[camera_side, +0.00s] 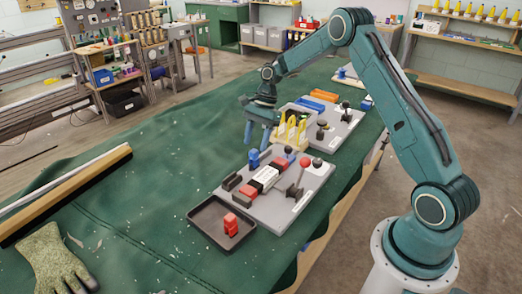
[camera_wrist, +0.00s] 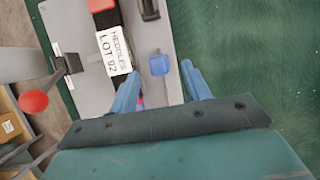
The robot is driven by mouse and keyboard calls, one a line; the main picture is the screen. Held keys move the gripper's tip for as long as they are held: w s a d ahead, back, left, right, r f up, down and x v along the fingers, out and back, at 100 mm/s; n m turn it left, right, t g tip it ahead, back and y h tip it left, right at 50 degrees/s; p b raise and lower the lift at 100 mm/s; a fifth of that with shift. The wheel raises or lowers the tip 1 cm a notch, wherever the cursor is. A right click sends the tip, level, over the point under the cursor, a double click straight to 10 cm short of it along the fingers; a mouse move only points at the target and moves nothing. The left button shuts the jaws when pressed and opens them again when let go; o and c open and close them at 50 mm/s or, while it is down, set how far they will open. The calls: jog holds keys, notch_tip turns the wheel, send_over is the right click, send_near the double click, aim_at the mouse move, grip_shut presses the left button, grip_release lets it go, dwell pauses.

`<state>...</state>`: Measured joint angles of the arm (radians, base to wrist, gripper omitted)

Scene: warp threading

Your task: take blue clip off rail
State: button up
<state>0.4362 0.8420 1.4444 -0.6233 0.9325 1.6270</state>
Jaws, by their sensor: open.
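The blue clip (camera_side: 254,160) stands upright near the far left edge of a grey board. In the wrist view the blue clip (camera_wrist: 159,65) lies in the gap between my two blue fingers, seen from above. My gripper (camera_side: 256,144) is open and empty, pointing down just above the clip. In the wrist view my gripper (camera_wrist: 161,74) has a finger on each side of the clip, apart from it. I cannot tell how high the fingertips are above it. The rail under the clip is not clearly visible.
A white label (camera_wrist: 115,50) reading HEDDLES LOT 92 lies left of the clip. A red-knobbed lever (camera_side: 304,162) stands on the board (camera_side: 268,211). A dark tray (camera_side: 206,219) holds a red clip (camera_side: 231,224). Yellow pieces (camera_side: 291,130) stand behind.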

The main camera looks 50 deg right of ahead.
aim_at(254, 150)
jog(key=shift+a+f, duration=0.15)
jog(key=shift+f, duration=0.15)
jog(key=shift+x, duration=2.6)
jog(key=shift+s, duration=0.1)
jog(key=c, duration=1)
jog(key=shift+r, duration=0.2)
jog(key=shift+c, duration=0.2)
notch_tip(254, 150, up, 20)
jog(key=shift+f, duration=0.2)
jog(key=shift+a, duration=0.1)
